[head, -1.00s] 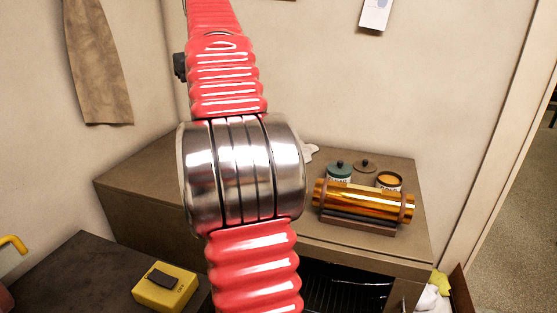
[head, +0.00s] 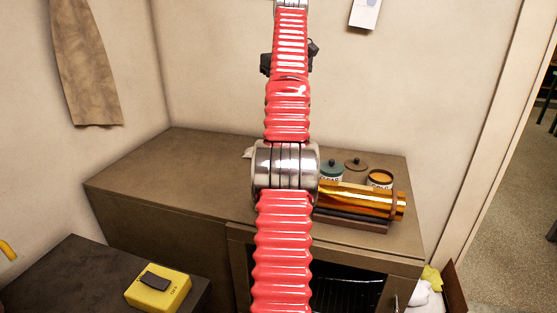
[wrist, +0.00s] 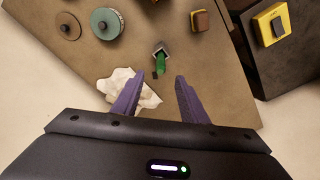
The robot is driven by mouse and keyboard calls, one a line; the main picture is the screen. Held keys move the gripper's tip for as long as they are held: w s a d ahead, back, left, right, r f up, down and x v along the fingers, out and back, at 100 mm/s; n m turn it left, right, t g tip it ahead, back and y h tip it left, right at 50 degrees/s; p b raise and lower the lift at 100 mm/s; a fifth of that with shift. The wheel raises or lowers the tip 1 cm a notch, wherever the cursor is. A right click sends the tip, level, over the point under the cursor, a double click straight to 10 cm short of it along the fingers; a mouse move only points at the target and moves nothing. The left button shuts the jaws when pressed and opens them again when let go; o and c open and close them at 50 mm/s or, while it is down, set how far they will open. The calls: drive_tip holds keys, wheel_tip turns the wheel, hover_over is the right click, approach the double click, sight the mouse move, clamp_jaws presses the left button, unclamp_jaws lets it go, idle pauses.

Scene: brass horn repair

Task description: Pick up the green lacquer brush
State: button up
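The green lacquer brush (wrist: 161,63) shows in the wrist view as a small green piece on the brown cabinet top (wrist: 100,62), with a dark, pale-edged part at its far end. My gripper (wrist: 159,77) has two purple fingers spread apart with nothing between them. The brush lies just beyond the fingertips, roughly centred between them. I cannot tell how high the fingers are above it.
A crumpled white cloth (wrist: 122,84) lies by the left finger. A yellow switch box (head: 158,288) sits on the dark surface.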

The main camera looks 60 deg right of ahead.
drive_tip(key=shift+w+f, duration=0.1)
idle(0.3)
drive_tip(key=shift+w+d+f, duration=0.1)
drive_tip(key=shift+w+f, duration=0.05)
drive_tip(key=shift+f, duration=1.2)
drive_tip(key=shift+w+d+f, duration=0.15)
drive_tip(key=shift+f, duration=1.25)
drive_tip(key=shift+w+d+f, duration=0.1)
drive_tip(key=shift+w+f, duration=0.05)
drive_tip(key=shift+f, duration=1.2)
drive_tip(key=shift+f, duration=0.1)
drive_tip(key=shift+w+d+f, duration=0.1)
drive_tip(key=shift+w+f, duration=0.1)
drive_tip(key=shift+f, duration=1.05)
drive_tip(key=shift+w+d+f, duration=0.1)
drive_tip(key=shift+w+f, duration=0.05)
drive_tip(key=shift+f, duration=1.05)
drive_tip(key=shift+c, duration=0.4)
clamp_jaws()
